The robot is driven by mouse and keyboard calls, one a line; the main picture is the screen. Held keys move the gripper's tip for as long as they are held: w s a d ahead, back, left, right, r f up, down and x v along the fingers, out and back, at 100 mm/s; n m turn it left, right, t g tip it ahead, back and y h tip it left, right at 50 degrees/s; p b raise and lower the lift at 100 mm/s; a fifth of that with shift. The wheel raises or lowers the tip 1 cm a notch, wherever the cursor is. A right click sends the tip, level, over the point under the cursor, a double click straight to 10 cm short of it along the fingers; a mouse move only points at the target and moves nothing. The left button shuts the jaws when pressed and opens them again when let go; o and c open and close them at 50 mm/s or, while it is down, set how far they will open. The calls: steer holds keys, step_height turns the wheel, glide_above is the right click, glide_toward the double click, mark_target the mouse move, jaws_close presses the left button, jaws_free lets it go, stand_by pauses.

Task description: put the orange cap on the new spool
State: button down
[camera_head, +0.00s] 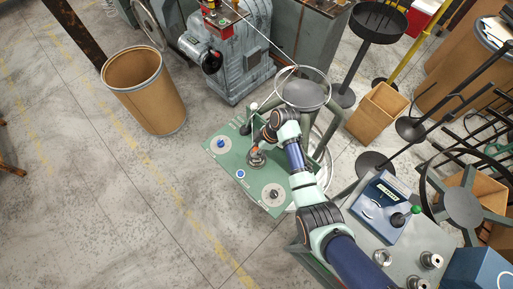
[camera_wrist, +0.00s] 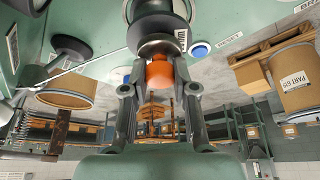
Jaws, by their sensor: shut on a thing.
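My gripper (camera_head: 257,153) is over the green panel (camera_head: 217,166) in the head view. In the wrist view my gripper (camera_wrist: 160,90) has one finger on each side of the orange cap (camera_wrist: 158,73) and is shut on it. A round metal part with a dark disc (camera_wrist: 160,28) lies directly beyond the cap, in line with it. I cannot tell whether the cap touches this part, or whether it is the new spool. In the head view the gripper hides most of the cap.
A round-topped stand (camera_head: 303,93) is behind. Several metal pieces (camera_head: 431,260) and a blue device (camera_head: 380,207) sit on the bench. A brown drum (camera_head: 150,95) stands left.

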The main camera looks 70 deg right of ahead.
steer(key=shift+f+b, duration=0.3)
steer(key=shift+f, duration=0.15)
steer(key=c, duration=0.9)
jaws_free()
steer(key=v, duration=0.4)
steer(key=p+v, duration=0.1)
steer(key=v, duration=0.3)
steer(key=p+v, duration=0.1)
steer(key=v, duration=0.4)
steer(key=shift+w+a+r, duration=0.1)
steer(key=shift+w+r, duration=0.1)
steer(key=shift+w, duration=0.05)
